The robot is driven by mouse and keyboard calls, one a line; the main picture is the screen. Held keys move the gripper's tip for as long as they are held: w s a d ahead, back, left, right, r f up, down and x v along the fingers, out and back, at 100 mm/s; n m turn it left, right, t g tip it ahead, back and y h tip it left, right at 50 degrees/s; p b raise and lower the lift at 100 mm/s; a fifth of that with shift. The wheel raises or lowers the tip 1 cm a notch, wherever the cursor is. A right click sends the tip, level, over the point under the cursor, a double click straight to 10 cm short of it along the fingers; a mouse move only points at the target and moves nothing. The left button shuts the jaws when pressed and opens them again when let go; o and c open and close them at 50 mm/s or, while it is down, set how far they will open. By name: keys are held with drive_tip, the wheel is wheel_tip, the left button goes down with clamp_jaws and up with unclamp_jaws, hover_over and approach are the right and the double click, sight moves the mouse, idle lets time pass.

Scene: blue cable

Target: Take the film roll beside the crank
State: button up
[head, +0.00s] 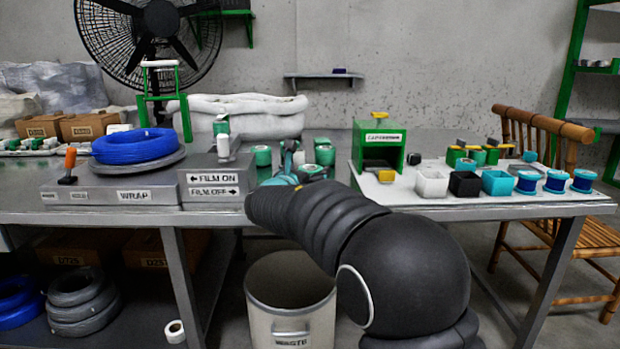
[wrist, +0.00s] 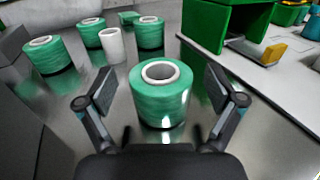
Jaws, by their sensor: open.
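Several green film rolls with white cores stand on the metal table. In the wrist view one film roll (wrist: 160,95) stands upright between the spread fingers of my gripper (wrist: 160,112), with a visible gap on each side. My gripper is open and also shows in the head view (head: 290,168), partly hidden by my arm. Other green rolls stand farther off, at the left (wrist: 50,56), (wrist: 91,33) and straight ahead (wrist: 148,33), around a white roll (wrist: 112,46). An orange-handled lever (head: 69,165), perhaps the crank, is on the left of the wrap station.
The wrap station (head: 110,193) holds a coil of blue cable (head: 135,145). The film box (head: 213,187) stands left of the rolls. A green dispenser (head: 380,145) and small bins stand on a white board at right. A waste bin (head: 290,300) is below the table's edge.

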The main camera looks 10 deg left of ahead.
drive_tip(key=shift+w+d, duration=0.2)
drive_tip(key=shift+w, duration=0.5)
drive_tip(key=c, duration=1.3)
drive_tip(key=shift+c, duration=0.5)
drive_tip(key=shift+r, duration=0.15)
